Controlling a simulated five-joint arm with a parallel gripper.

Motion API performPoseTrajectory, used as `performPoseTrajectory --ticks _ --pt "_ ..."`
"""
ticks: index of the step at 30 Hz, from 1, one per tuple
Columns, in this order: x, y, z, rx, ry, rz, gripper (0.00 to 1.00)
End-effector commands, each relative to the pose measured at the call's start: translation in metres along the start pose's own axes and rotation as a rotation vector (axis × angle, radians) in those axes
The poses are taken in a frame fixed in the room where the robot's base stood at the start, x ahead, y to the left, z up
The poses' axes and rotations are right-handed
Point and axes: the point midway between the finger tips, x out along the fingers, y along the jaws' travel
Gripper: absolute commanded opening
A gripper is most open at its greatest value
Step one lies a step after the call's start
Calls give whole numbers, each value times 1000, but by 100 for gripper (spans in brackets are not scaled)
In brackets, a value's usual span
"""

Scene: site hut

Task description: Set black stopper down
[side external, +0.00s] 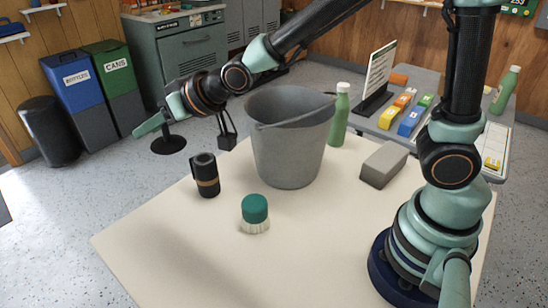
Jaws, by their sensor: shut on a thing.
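My gripper (224,124) hangs at the end of my arm, left of the grey bucket (288,150). Its two thin dark fingers point down and are shut on a small dark block, the black stopper (228,142). The stopper is held near the table's far left edge, beside the bucket's wall. I cannot tell from this view how high it is above the table (160,245) or whether it touches it. The fingertips are small and partly merge with the dark stopper.
A black cylinder with a tan band (206,176) stands left of the bucket. A green-topped brush (255,212) stands in front. A grey block (384,164) and a green bottle (340,115) are right of the bucket. The front left of the table is clear.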

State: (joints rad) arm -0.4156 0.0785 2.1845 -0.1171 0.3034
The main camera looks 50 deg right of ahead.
Motion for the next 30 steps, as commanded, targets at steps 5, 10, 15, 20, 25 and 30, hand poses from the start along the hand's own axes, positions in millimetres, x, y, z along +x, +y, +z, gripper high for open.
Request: performPoseTrajectory --ticks 5,10,15,20,25,30 --pt "15 -36 24 -43 -20 -64 0" --pt "18 -45 30 -54 -22 -81 0" --pt "18 -45 30 -54 -22 -81 0" --pt "21 -43 34 -54 -25 -79 0" --pt "38 -34 61 -54 -32 -76 0" --pt "58 -25 90 -54 -31 -76 0"
